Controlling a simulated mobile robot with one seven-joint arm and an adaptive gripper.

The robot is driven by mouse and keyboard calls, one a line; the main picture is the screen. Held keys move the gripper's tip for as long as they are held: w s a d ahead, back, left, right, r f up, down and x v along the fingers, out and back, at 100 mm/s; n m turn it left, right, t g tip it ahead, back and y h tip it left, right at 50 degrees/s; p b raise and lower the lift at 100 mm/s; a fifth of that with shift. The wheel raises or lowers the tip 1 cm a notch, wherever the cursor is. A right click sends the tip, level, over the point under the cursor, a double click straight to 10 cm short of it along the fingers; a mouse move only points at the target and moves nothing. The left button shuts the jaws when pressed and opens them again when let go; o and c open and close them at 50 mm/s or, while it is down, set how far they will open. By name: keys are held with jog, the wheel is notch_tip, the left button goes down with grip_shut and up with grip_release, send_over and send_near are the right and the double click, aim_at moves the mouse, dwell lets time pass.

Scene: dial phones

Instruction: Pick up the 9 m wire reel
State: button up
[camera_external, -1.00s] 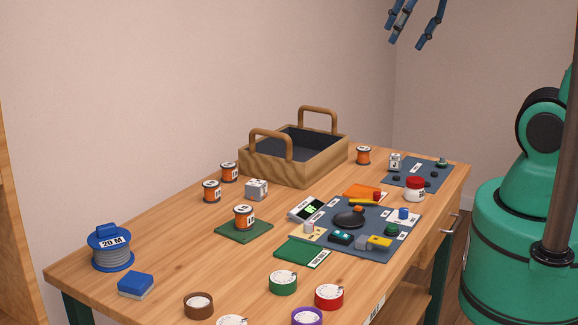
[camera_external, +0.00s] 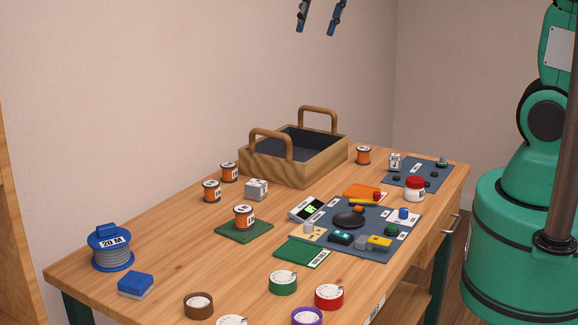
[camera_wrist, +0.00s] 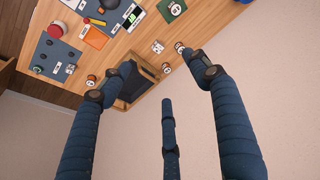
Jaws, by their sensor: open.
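Several small orange wire reels stand on the table. One (camera_external: 244,217) is on a green mat, two (camera_external: 211,191) (camera_external: 229,172) stand left of the wooden tray, and one (camera_external: 363,155) is just right of it. Their labels are too small to read, so I cannot tell which is 9 m. A larger grey and blue reel (camera_external: 112,250) marked 20 M is at the left end. My gripper (camera_external: 319,18) is open and empty, high above the table. In the wrist view its spread fingers (camera_wrist: 160,86) show the tray and reels beyond them.
The wooden tray (camera_external: 262,164) with two raised handles stands at the back. A dark mat (camera_external: 330,222) with small electronic parts lies at the right middle. Several tape rolls, one green (camera_external: 283,282), lie along the front. Bare table lies around the blue block (camera_external: 136,284).

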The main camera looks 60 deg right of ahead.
jog(key=w+f+g+p, duration=0.1)
jog(key=w+f, duration=0.5)
jog(key=w, duration=0.6)
jog(key=g+p, duration=0.2)
jog(key=p, duration=0.1)
send_over(211, 183)
notch_tip(211, 183, down, 29)
jog(key=shift+s+m, duration=0.15)
jog(key=shift+m, duration=0.25)
jog(key=shift+a+f, duration=0.1)
jog(key=shift+f, duration=0.1)
jog(key=shift+f, duration=4.25)
jog(key=shift+f, duration=2.55)
jog(key=shift+c, duration=0.2)
